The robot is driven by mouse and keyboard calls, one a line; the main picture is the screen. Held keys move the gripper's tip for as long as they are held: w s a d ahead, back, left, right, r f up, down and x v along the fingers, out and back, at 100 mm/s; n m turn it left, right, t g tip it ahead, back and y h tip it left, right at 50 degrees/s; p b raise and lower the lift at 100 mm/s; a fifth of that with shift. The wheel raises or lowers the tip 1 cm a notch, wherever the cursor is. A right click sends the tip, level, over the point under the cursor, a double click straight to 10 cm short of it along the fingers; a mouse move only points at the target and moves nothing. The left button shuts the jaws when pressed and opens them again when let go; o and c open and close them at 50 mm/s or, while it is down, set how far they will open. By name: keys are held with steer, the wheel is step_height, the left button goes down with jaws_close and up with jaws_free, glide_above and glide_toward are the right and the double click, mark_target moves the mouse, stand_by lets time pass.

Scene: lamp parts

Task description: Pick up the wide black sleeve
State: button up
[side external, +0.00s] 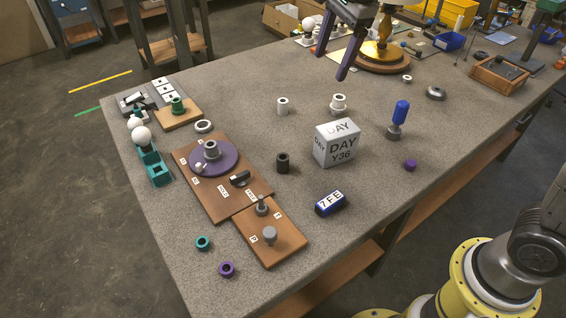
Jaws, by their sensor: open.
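A short black sleeve (282,163), standing upright with an open top, is on the grey table just right of the brown board with the purple disc. My gripper (331,65) is at the top of the side external view, its two dark fingers spread apart with nothing between them. It is up and toward the far side of the table, well away from the sleeve. Its exact height above the table is hard to tell.
The board (225,202) holds a purple disc (229,163). A brass lamp base (381,62) stands at the back.

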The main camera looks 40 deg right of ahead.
steer(key=w+a+f+g, duration=0.1)
steer(key=w+a+f, duration=0.3)
steer(key=w+f, duration=0.15)
steer(key=g, duration=0.1)
glide_above(283, 157)
step_height(283, 157, down, 6)
steer(key=shift+g+h, duration=0.3)
steer(key=shift+g, duration=0.1)
steer(key=f, duration=0.7)
steer(key=a+f, duration=0.1)
steer(key=f, duration=0.3)
steer(key=shift+w+f, duration=0.1)
steer(key=shift+f, duration=0.05)
steer(key=f, duration=0.2)
steer(key=d+f, duration=0.1)
steer(key=f, duration=0.2)
steer(key=shift+f, duration=0.55)
jaws_close()
